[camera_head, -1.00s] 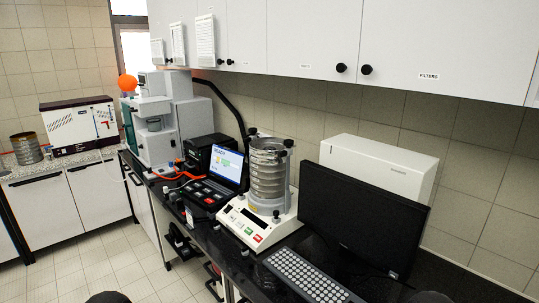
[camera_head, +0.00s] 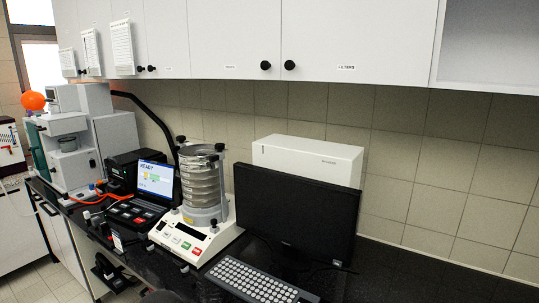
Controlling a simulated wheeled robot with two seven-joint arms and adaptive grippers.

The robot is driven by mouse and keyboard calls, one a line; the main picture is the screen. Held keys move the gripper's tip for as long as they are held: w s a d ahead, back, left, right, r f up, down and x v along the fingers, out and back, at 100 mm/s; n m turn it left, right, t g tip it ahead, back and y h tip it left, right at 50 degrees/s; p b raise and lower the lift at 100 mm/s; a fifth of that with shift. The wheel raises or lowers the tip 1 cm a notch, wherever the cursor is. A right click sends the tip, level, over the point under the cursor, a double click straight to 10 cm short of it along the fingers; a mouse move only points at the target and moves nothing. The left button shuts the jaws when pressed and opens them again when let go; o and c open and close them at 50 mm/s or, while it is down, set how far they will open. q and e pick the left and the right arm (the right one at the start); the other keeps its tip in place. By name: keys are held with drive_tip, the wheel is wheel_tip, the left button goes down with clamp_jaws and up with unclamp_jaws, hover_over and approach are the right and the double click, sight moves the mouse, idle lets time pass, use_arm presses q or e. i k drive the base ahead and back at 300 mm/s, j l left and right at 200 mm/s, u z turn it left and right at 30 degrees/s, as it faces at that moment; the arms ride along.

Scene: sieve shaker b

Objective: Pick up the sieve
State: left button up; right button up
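A stack of round metal sieves (camera_head: 201,185) stands upright on the white sieve shaker (camera_head: 190,238), held between rods with dark knobs. The shaker sits on the black counter, left of the monitor. The single sieves in the stack are hard to tell apart at this size. Neither of my grippers shows clearly. A dark rounded shape at the bottom edge, left of centre, may be part of my arm.
A laptop (camera_head: 151,184) is left of the shaker, and a black monitor (camera_head: 297,213) and keyboard (camera_head: 262,281) are to its right. A white box (camera_head: 307,158) stands behind the monitor. Wall cabinets (camera_head: 357,40) hang above. A white instrument (camera_head: 72,140) stands at the far left.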

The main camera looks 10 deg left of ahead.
sight(198, 154)
drive_tip(key=i+j+z, duration=0.1)
drive_tip(key=j+z, duration=1.1)
drive_tip(key=k+j+z, duration=0.15)
drive_tip(key=j+z, duration=0.25)
drive_tip(key=k+j+z, duration=0.15)
drive_tip(key=j+z, duration=0.25)
